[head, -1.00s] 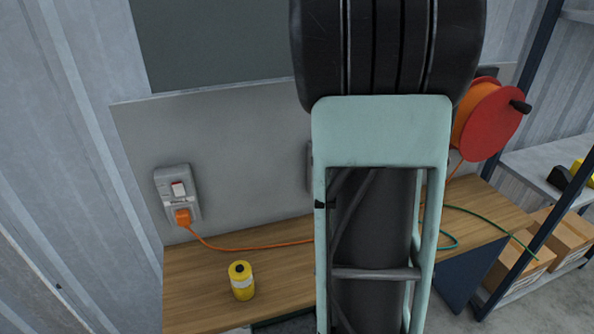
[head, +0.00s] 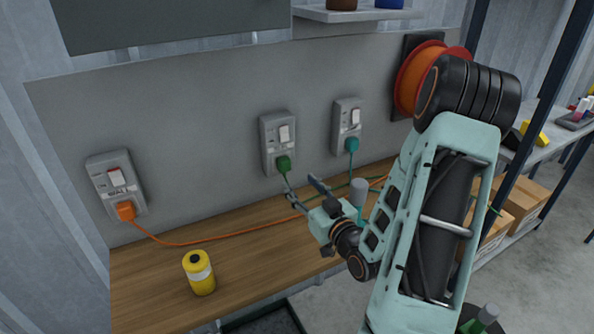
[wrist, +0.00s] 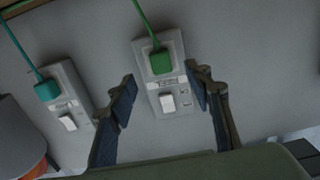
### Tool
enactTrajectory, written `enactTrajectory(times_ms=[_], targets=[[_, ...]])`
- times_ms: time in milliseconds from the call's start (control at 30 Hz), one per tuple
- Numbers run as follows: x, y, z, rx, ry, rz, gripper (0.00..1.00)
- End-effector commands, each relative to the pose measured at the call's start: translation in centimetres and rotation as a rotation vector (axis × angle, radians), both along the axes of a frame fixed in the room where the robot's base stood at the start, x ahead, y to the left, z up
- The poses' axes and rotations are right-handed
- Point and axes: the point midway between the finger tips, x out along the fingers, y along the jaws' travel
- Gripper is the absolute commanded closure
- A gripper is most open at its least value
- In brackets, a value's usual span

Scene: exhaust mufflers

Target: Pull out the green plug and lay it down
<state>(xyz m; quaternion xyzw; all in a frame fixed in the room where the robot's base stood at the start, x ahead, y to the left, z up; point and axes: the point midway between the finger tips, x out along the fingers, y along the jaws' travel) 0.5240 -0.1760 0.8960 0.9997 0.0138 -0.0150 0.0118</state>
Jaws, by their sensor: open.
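The green plug (head: 284,164) sits in the lower part of the middle wall socket (head: 277,130), its green cord hanging down. In the wrist view, which is turned upside down, the green plug (wrist: 159,62) shows between and beyond my open fingers, with its cord running to the top edge. My gripper (head: 302,190) is open and empty, a little below and right of the plug in the head view. It also shows in the wrist view (wrist: 165,88), with one finger on each side of the socket plate. No contact with the plug is visible.
A teal plug (head: 352,145) is in the right socket and an orange plug (head: 125,210) in the left one. A yellow can (head: 199,272) stands on the wooden bench (head: 150,285). An orange cable (head: 200,241) crosses the bench. A red-orange cable reel (head: 418,75) hangs at the right.

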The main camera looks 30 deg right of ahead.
Motion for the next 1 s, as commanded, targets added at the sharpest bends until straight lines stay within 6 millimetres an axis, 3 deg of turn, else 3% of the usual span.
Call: enactTrajectory(times_ms=[567, 1000], targets=[[0.5, 0.3, 0.5, 0.025, -0.031, 0.008, 0.54], [6.2, 0.5, 0.2, 0.022, -0.032, 0.009, 0.54]])
